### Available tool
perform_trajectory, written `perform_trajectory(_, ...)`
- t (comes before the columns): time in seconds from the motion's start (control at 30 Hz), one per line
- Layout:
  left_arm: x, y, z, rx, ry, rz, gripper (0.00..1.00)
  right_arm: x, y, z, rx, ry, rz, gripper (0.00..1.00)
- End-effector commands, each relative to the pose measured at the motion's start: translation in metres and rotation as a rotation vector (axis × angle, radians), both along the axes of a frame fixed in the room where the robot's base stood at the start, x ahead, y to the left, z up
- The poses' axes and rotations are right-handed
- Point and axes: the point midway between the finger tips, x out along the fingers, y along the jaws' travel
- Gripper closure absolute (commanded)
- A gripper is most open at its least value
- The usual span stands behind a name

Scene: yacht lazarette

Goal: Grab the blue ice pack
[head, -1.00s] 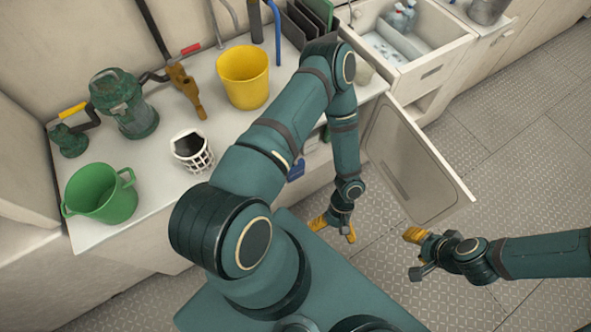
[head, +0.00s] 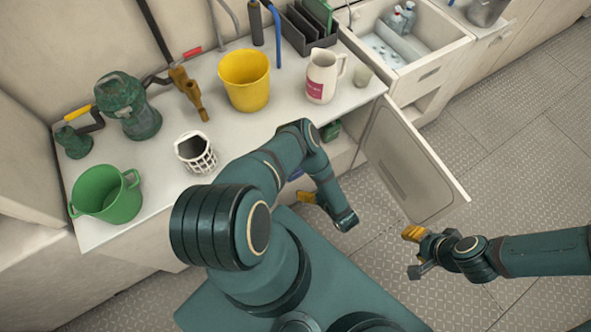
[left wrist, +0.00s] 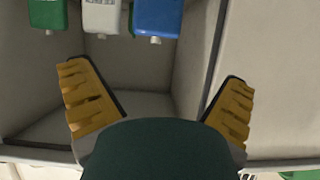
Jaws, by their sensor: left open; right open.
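The blue ice pack (left wrist: 157,16) shows at the top of the left wrist view, a blue block with a small pale cap, cut off by the picture edge. A white pack (left wrist: 102,15) and a green pack (left wrist: 47,13) stand beside it inside the cabinet. In the head view only a sliver of blue (head: 296,173) shows behind my left arm. My left gripper (left wrist: 155,76) is open and empty, its yellow fingers facing the cabinet interior, apart from the pack. In the head view it (head: 308,198) is partly hidden. My right gripper (head: 411,252) is open and empty over the floor.
The open cabinet door (head: 408,165) stands between the cabinet and the right arm. The counter (head: 255,128) above holds a green bucket (head: 106,193), yellow bucket (head: 245,82), white basket (head: 196,153) and pitcher (head: 322,76). An open drawer (head: 432,50) juts out at upper right.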

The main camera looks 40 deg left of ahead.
Motion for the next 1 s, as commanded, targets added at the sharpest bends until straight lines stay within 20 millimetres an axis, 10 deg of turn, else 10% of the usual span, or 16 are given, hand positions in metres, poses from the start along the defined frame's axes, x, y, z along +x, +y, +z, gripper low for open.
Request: perform_trajectory(1.0,0.036,0.111,-0.046,0.012,-0.047,0.003,0.00,0.007,-0.001,-0.038,-0.004,-0.018,-0.004,0.53)
